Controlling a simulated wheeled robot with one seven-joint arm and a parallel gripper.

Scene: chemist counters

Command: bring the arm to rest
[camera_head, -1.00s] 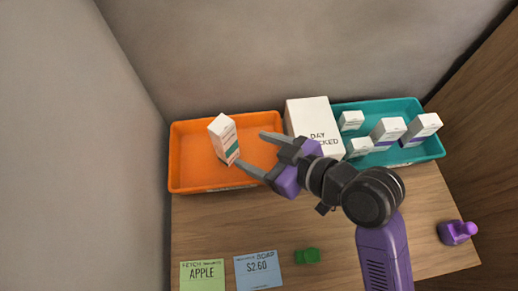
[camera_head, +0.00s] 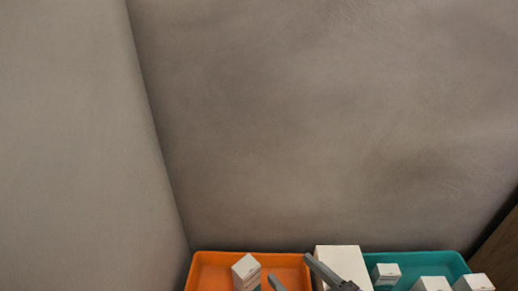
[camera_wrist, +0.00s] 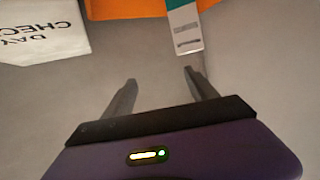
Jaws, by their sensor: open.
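My gripper (camera_wrist: 158,82) shows in the wrist view with its two dark fingers spread apart and nothing between them. In the head view only its grey fingers (camera_head: 295,276) show at the bottom edge, over the right part of the orange tray and in front of the white box; the rest of my arm is out of frame. A white carton (camera_head: 246,270) stands in the orange tray (camera_head: 213,262). In the wrist view a white and teal carton (camera_wrist: 184,28) lies beyond the fingertips, apart from them.
A larger white box (camera_head: 343,262) with lettering stands between the orange tray and the teal tray (camera_head: 432,264). Several small white cartons (camera_head: 386,272) are in the teal tray. Bare walls (camera_head: 320,120) rise behind and at the left. The counter top is out of the head view.

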